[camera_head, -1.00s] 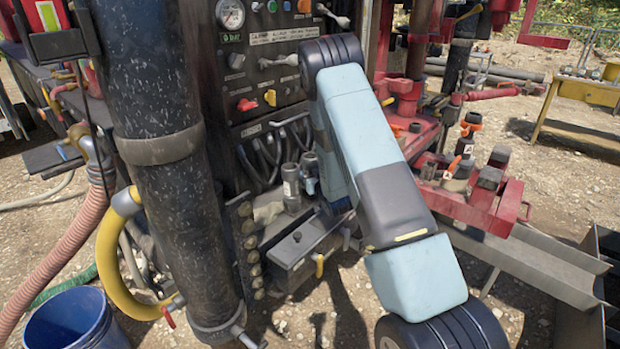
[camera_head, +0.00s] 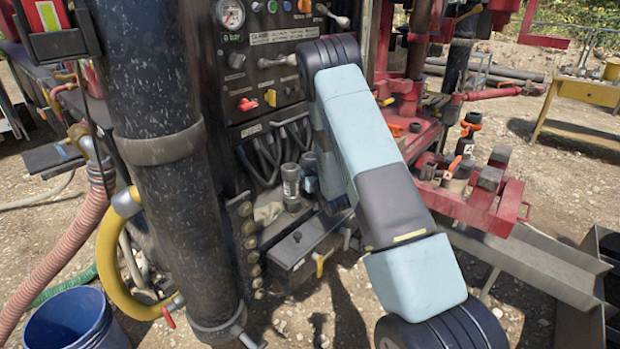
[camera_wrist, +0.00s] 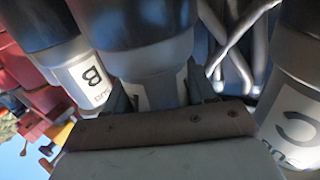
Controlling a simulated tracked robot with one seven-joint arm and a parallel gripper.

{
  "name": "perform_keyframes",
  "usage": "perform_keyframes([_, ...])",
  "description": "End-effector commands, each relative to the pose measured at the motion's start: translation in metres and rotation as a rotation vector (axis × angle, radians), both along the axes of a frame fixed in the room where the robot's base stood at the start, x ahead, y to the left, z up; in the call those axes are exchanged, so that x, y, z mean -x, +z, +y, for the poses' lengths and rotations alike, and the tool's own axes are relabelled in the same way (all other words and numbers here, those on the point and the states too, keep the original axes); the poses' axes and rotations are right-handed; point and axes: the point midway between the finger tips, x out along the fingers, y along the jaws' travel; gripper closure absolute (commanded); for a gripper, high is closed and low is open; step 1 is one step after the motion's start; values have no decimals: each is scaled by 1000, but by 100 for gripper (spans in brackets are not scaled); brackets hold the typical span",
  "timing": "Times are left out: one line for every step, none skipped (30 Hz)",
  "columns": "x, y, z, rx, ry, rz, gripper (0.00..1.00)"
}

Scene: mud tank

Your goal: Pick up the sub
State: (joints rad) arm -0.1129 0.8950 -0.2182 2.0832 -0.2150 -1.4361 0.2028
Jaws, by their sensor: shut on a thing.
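In the wrist view, my gripper (camera_wrist: 160,98) has its two dark fingers on either side of a sub (camera_wrist: 150,55), a grey cylinder with a dark upper part. The fingers are shut on it; its label is mostly hidden. A similar sub (camera_wrist: 85,80) with a white label, its mark resembling a B or 8, stands to the left. Another sub (camera_wrist: 295,85) labelled C is close on the right. In the head view, a grey sub (camera_head: 290,185) stands by the control panel, with part of another cylinder (camera_head: 308,166) beside it. My arm hides the gripper there.
The control panel (camera_head: 265,80) and hoses crowd the area behind. A dark box (camera_head: 300,250) sits in front of the subs. A thick black column (camera_head: 175,170) stands left, with a blue bucket (camera_head: 75,320) below. A red rack (camera_head: 480,190) is at right.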

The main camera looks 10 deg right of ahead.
Motion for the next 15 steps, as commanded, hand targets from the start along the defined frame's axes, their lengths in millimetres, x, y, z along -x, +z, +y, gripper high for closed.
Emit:
perform_keyframes([0, 0, 1, 0, 1, 0, 83])
perform_keyframes([0, 0, 1, 0, 1, 0, 86])
perform_keyframes([0, 0, 1, -1, 1, 0, 90])
perform_keyframes([0, 0, 1, -1, 2, 0, 93])
perform_keyframes([0, 0, 1, -1, 2, 0, 95])
perform_keyframes([0, 0, 1, -1, 2, 0, 99])
perform_keyframes([0, 0, 1, -1, 2, 0, 100])
perform_keyframes([0, 0, 1, -1, 2, 0, 100])
perform_keyframes([0, 0, 1, -1, 2, 1, 100])
perform_keyframes([0, 0, 1, -1, 2, 1, 100])
perform_keyframes([0, 0, 1, -1, 2, 1, 100])
perform_keyframes([0, 0, 1, -1, 2, 1, 100])
perform_keyframes([0, 0, 1, -1, 2, 1, 100])
perform_keyframes([0, 0, 1, -1, 2, 1, 100])
perform_keyframes([0, 0, 1, -1, 2, 1, 100])
